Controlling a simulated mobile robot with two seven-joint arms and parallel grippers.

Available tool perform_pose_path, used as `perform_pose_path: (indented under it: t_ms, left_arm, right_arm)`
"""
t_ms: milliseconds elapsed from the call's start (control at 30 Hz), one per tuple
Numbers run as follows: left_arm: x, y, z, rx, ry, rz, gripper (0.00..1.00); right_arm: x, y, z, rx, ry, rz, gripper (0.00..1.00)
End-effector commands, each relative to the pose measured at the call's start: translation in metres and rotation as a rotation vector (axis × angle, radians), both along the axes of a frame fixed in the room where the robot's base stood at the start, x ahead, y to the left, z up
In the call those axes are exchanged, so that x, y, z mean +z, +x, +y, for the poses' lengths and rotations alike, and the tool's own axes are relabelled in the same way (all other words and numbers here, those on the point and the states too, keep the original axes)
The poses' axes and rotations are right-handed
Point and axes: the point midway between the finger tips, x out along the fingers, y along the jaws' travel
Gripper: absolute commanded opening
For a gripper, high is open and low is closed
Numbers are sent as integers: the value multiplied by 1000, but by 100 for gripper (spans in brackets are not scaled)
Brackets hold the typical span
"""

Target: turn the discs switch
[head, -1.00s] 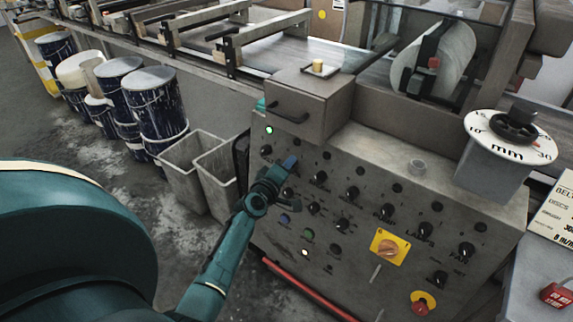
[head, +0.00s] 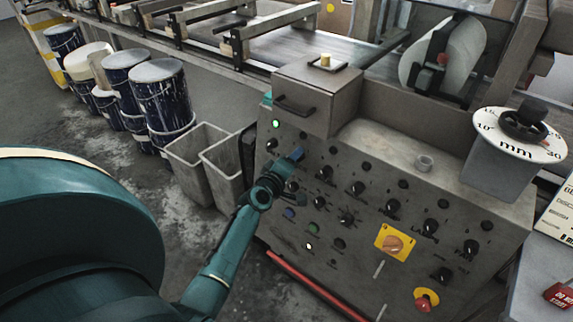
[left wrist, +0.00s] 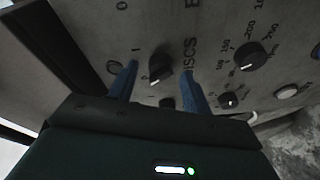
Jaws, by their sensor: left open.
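The discs switch (left wrist: 161,66) is a black knob with a white pointer line, in the left wrist view. The word DISCS is printed beside it. Its pointer line faces the lower side of the picture, near a small 0 mark. My left gripper (left wrist: 159,72) is open, with one blue finger on each side of the knob in the picture. I cannot tell whether the fingers touch it. In the head view my left gripper (head: 295,156) is at the upper left of the control panel and hides the switch. My right gripper is not in view.
The grey panel (head: 345,275) carries several other knobs close by, a yellow-backed switch (head: 395,243) and a red stop button (head: 426,299). A box with a handle (head: 315,95) juts out above. Grey bins (head: 195,165) stand at left.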

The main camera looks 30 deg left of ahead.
Motion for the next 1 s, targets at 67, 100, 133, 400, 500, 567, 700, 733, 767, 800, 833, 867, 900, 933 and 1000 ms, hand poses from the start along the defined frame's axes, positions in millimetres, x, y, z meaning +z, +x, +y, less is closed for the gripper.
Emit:
perform_pose_path:
  t_ms: [67,100,133,400,500,567,700,733,767,800,833,867,900,933,1000]
  left_arm:
    - [1,-8,-1,0,0,2,49]
    - [2,-14,-2,0,0,2,49]
    - [3,-19,-2,0,0,3,49]
    - [12,-78,-9,1,1,3,49]
    - [15,-98,-12,1,1,3,49]
    - [17,-107,-13,0,0,3,49]
    - [19,-121,-15,1,0,2,49]
    - [20,-123,-15,0,0,1,49]
    - [20,-124,-15,0,0,1,49]
    - [20,-126,-16,0,0,1,49]
    - [21,-126,-16,1,-1,1,49]
    - [21,-127,-16,1,-1,1,49]
    - [21,-127,-16,1,-1,1,49]
    - [21,-127,-16,0,-1,0,49]
    - [21,-127,-16,1,-1,1,49]
  right_arm:
    - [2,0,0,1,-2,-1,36]
    - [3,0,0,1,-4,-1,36]
    - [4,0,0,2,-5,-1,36]
    - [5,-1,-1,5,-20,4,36]
    - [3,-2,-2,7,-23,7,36]
    - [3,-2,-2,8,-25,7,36]
    - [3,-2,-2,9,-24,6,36]
    - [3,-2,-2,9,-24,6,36]
    - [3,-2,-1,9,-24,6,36]
    - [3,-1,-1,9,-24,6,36]
    - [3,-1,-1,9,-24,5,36]
    - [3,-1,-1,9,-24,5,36]
    - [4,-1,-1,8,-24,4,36]
    - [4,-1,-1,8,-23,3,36]
    - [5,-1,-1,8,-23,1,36]
